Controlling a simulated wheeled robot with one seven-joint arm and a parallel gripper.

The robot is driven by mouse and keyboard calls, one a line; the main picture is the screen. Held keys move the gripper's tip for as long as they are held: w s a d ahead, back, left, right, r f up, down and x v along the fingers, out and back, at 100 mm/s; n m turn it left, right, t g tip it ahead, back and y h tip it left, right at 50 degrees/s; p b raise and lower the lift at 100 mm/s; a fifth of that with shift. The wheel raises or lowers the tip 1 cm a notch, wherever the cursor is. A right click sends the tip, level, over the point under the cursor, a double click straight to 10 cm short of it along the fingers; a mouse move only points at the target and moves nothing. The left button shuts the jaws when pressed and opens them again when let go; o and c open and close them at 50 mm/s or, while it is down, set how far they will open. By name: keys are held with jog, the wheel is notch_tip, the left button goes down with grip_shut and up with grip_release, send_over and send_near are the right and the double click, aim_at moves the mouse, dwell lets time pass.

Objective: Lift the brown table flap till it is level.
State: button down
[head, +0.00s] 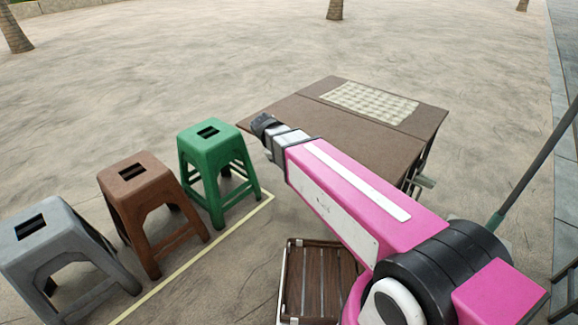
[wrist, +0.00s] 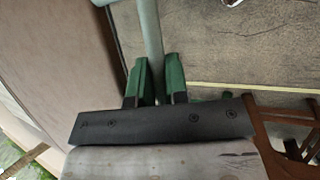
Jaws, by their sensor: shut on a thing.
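The brown table (head: 372,132) stands right of centre in the head view, with a seam across its top. The brown flap (head: 345,150) is its near part and looks about level with the rest; a slight tilt is hard to judge. My gripper (head: 262,124) is at the flap's left corner, with its fingers hard to make out there. In the wrist view my green-padded fingers (wrist: 159,82) are shut on a pale grey-green bar (wrist: 150,35). A brown panel (wrist: 65,60), apparently the flap, lies left of the bar. How the bar joins it is unclear.
Green (head: 208,150), brown (head: 140,182) and grey (head: 50,238) stools stand left of the table, beside a yellow ground line (head: 190,262). A slatted wooden seat (head: 318,280) is below my arm. A grey pole (head: 535,155) leans at the right. Open sandy ground lies behind.

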jog(key=shift+a, duration=0.1)
jog(key=c, duration=1.1)
grip_release()
jog(key=shift+c, duration=0.2)
jog(key=v, duration=1)
jog(key=shift+a+r, duration=0.15)
jog(key=shift+r, duration=0.2)
jog(key=shift+s, duration=0.1)
